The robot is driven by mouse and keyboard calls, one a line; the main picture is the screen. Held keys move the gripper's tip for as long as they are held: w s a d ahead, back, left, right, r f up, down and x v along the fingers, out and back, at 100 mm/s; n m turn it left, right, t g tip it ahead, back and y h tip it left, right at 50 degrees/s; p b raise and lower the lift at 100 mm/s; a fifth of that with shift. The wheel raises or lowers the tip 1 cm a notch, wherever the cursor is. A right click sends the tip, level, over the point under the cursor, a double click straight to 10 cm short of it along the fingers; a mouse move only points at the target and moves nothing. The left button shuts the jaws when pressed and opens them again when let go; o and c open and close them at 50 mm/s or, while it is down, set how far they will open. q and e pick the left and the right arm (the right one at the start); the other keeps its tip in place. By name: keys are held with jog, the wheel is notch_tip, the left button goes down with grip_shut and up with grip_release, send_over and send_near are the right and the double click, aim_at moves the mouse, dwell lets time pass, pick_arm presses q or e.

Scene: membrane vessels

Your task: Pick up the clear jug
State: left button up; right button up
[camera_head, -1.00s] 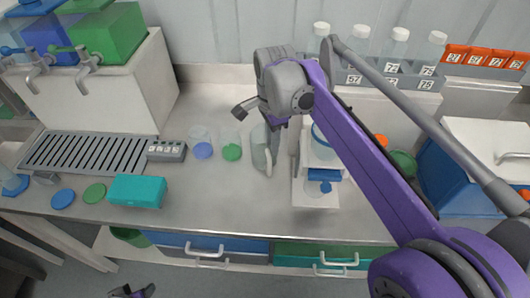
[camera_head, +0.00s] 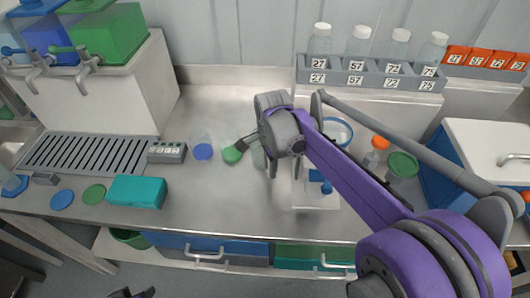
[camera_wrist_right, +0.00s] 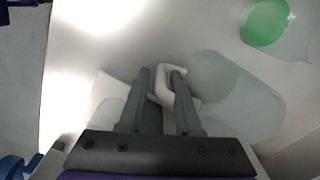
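The clear jug (camera_wrist_right: 236,95) is a pale, see-through vessel with a whitish handle (camera_wrist_right: 163,84). In the head view the jug (camera_head: 258,157) is mostly hidden behind my right wrist. My right gripper (camera_wrist_right: 161,74) is open. In the wrist view its two fingers stand on either side of the handle's outer bar, with gaps showing. In the head view the right gripper (camera_head: 284,172) points down at the bench beside the jug.
A white stand (camera_head: 315,198) is close on the right. A grey bottle rack (camera_head: 372,76) is behind. The front middle of the bench (camera_head: 230,205) is clear.

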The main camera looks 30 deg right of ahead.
grip_shut()
dwell(1.4)
